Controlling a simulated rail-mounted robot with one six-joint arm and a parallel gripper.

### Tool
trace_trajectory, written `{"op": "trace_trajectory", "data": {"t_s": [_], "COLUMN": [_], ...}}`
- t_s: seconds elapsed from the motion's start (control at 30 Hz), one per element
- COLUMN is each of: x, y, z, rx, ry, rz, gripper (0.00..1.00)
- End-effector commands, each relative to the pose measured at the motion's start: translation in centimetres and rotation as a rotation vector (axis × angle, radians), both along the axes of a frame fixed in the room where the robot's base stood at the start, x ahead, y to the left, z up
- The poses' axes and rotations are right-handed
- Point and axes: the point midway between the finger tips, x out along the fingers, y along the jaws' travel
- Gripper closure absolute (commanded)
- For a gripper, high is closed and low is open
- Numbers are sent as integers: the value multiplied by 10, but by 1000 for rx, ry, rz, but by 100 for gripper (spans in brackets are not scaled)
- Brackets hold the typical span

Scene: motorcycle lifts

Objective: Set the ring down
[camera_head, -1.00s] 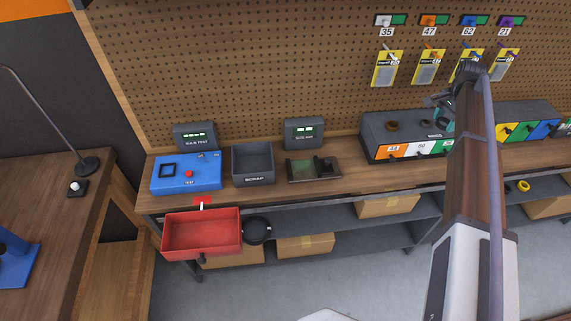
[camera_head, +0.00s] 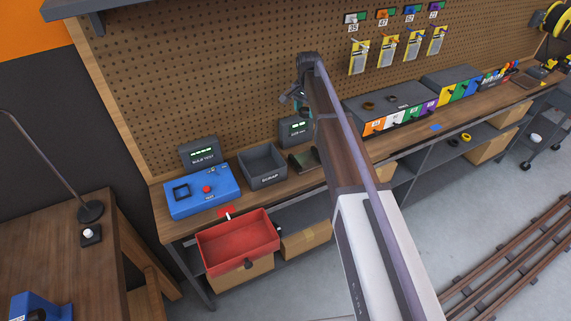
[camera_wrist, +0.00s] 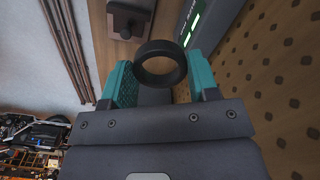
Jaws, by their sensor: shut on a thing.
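A black ring (camera_wrist: 160,63) is held between the teal fingertips of my gripper (camera_wrist: 160,84) in the wrist view. My gripper (camera_head: 294,98) shows small in the head view, raised above the bench near the small display box (camera_head: 296,131); the ring cannot be made out there. In the wrist view a dark block with a round knob (camera_wrist: 128,20) and the display box (camera_wrist: 205,20) lie beyond the ring.
A grey open SCRAP bin (camera_head: 262,166) stands left of the fixture, then a blue tester (camera_head: 203,192). A red tray (camera_head: 238,243) hangs at the bench front. Rings lie on the grey drawer cabinet (camera_head: 385,100). A pegboard (camera_head: 220,75) closes the back.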

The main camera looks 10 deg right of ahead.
Motion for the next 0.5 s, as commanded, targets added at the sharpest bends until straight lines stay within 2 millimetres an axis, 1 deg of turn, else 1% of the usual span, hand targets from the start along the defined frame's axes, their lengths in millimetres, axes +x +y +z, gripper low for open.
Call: {"op": "trace_trajectory", "data": {"t_s": [0.07,0.1,0.2,0.23,0.3,0.33,0.43,0.47,0.5], "x": [-8,-17,-40,-46,-55,-57,-57,-57,-56], "y": [-1,-1,0,0,0,0,0,0,0], "z": [-17,-31,-66,-73,-82,-83,-80,-82,-88], "rx": [0,0,0,0,0,0,0,0,0], "ry": [0,0,0,0,0,0,0,0,0], "rz": [-18,-36,-100,-118,-150,-159,-169,-169,-169], "gripper": [72,72,72,72,72,72,72,72,72]}}
